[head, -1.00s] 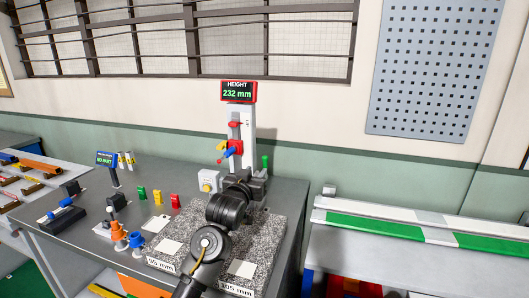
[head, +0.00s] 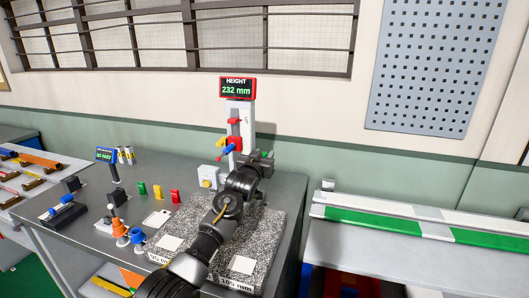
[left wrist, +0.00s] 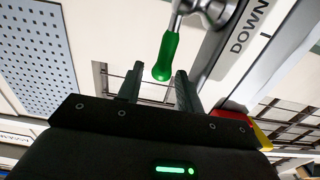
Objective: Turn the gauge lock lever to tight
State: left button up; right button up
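The height gauge (head: 247,113) stands upright on the granite plate, with its display (head: 238,88) reading 232 mm. In the left wrist view, the lever with a green grip (left wrist: 167,55) hangs from a metal pivot beside a plate (left wrist: 245,35) marked DOWN. My left gripper (left wrist: 157,90) is open, with the green grip's end near the gap between its fingers; I cannot tell whether they touch. In the head view my left gripper (head: 262,158) is beside the gauge column and mostly hides the lever. My right gripper is out of view.
The granite plate (head: 215,215) carries white labels, one reading 105 mm. A second bench (head: 400,265) with long profiles is at the right.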

pick_arm(q)
jog(key=shift+x, duration=0.85)
grip_shut()
jog(key=shift+f, duration=0.1)
